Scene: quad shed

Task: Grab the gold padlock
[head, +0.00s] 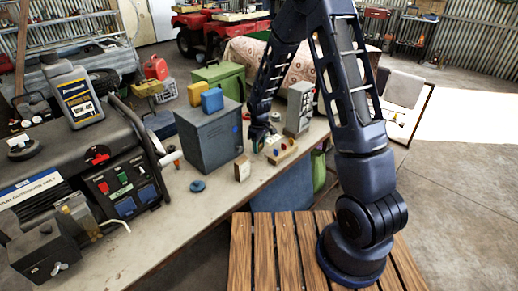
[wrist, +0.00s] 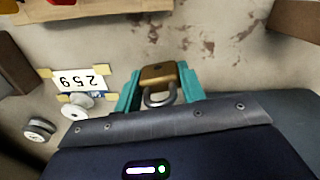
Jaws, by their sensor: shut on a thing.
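The gold padlock (wrist: 158,72) is between the teal fingers of my gripper (wrist: 160,82) in the wrist view. Its brass body is at the far side and its grey shackle points back toward the palm. Both fingers are closed on its sides. In the head view my gripper (head: 258,141) is low over the bench, beside the grey metal box, and the padlock cannot be made out there.
The bench (head: 222,205) holds a grey metal box (head: 209,136), a block with coloured buttons (head: 281,149), a small wooden block (head: 242,168) and a blue disc (head: 198,186). A number card (wrist: 82,80) lies left of my gripper. Bare bench shows at the front.

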